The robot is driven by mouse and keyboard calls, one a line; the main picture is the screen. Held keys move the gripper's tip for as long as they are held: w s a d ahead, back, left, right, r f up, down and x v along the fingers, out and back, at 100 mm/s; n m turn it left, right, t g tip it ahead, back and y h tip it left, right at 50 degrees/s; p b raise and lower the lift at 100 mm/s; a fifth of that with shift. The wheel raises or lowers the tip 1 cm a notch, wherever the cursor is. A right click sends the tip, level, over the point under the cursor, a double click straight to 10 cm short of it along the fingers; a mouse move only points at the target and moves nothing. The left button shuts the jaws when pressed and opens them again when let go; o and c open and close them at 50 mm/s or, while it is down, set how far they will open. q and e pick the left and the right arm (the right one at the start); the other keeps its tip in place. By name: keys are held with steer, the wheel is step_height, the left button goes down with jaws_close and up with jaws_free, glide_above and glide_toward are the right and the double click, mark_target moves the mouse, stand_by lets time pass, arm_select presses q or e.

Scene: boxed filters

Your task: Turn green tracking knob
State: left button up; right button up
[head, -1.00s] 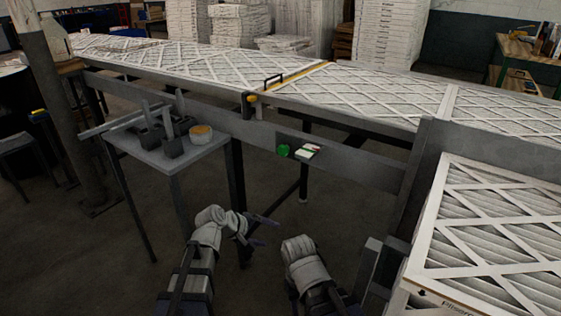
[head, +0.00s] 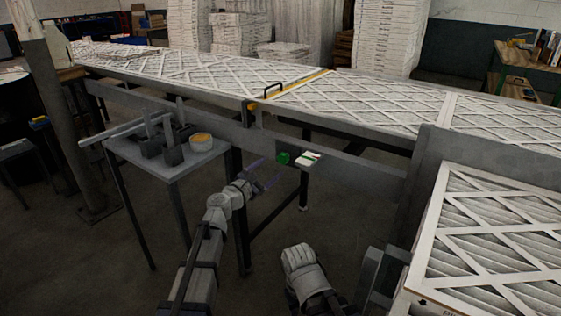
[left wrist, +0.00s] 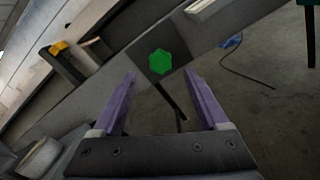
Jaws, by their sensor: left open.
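The green knob (head: 283,158) sits on the grey side rail of the conveyor table, just left of a small white control box (head: 308,160). In the left wrist view the knob (left wrist: 160,62) is a green, many-sided disc ahead of the fingers, centred between them. My left gripper (head: 266,176) is open and empty, just in front of and slightly below left of the knob. Its two purple fingers (left wrist: 158,98) are spread apart and do not appear to touch the knob. My right arm shows at the bottom middle, but its fingers cannot be made out.
Filters with white lattice frames (head: 200,68) cover the conveyor table. A small grey side table (head: 190,160) with dark holders and an orange-topped round tub (head: 201,141) stands left of my left arm. A filter stack (head: 480,235) is at the right.

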mark_target(282, 159)
arm_select(q)
steer(key=x, duration=0.7)
steer(key=shift+s, duration=0.1)
jaws_close()
stand_by(0.4)
